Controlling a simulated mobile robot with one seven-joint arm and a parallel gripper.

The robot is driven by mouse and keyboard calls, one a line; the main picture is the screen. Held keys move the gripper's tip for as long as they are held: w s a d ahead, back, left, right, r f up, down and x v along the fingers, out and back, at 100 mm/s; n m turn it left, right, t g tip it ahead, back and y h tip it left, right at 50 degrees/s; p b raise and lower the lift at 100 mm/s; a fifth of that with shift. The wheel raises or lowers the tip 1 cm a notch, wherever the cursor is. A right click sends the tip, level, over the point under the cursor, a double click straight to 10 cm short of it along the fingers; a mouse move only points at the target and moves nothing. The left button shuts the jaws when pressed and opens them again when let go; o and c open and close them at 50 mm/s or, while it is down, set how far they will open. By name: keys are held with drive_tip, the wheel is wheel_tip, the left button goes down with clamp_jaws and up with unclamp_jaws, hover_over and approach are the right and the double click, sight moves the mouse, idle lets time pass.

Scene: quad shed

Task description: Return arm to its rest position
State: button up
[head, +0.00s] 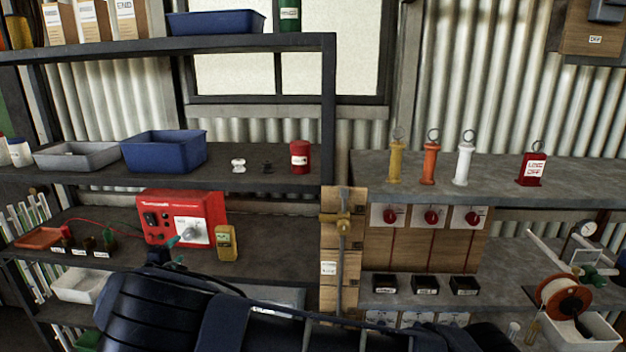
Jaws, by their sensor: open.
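My dark arm (240,322) stretches across the bottom of the head view, from the lower right to the lower left. What looks like my gripper (176,252), small and dark with two teal tips, shows beyond the arm's left end. The tips are apart and nothing shows between them. In the picture it lies in front of the lower edge of a red control box (180,218) and left of a yellow handheld meter (226,243). I cannot tell whether it touches the shelf.
The left rack's middle shelf (255,180) holds a blue bin (164,152), a grey tray (76,156) and a red can (300,156). A dark rack post (328,110) stands at centre. The arm hides lower shelves.

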drive_tip(key=s+d+r+m+g+h, duration=0.1)
drive_tip(key=d+r+m+g+h, duration=0.1)
drive_tip(key=d+r+m+g, duration=1)
drive_tip(key=s+d+r+n+g+y, duration=0.1)
drive_tip(key=s+d+r+g, duration=0.1)
drive_tip(key=s+d+r, duration=0.3)
drive_tip(key=s+d+r+n+g+y, duration=0.1)
drive_tip(key=s+d+r+n+g, duration=0.1)
drive_tip(key=d+r, duration=0.35)
drive_tip(key=d+r+m, duration=0.2)
drive_tip(key=d+r, duration=0.1)
drive_tip(key=d, duration=4.1)
drive_tip(key=s+d+f+m+t, duration=0.1)
drive_tip(key=s+d+m, duration=0.1)
drive_tip(key=d, duration=0.4)
drive_tip(key=s+d+f+m+t+y, duration=0.1)
drive_tip(key=s+d+m+t, duration=0.1)
drive_tip(key=d, duration=0.4)
drive_tip(key=shift+s+d+f+m, duration=0.2)
drive_tip(key=shift+s+m, duration=0.5)
drive_tip(key=shift+m, duration=0.4)
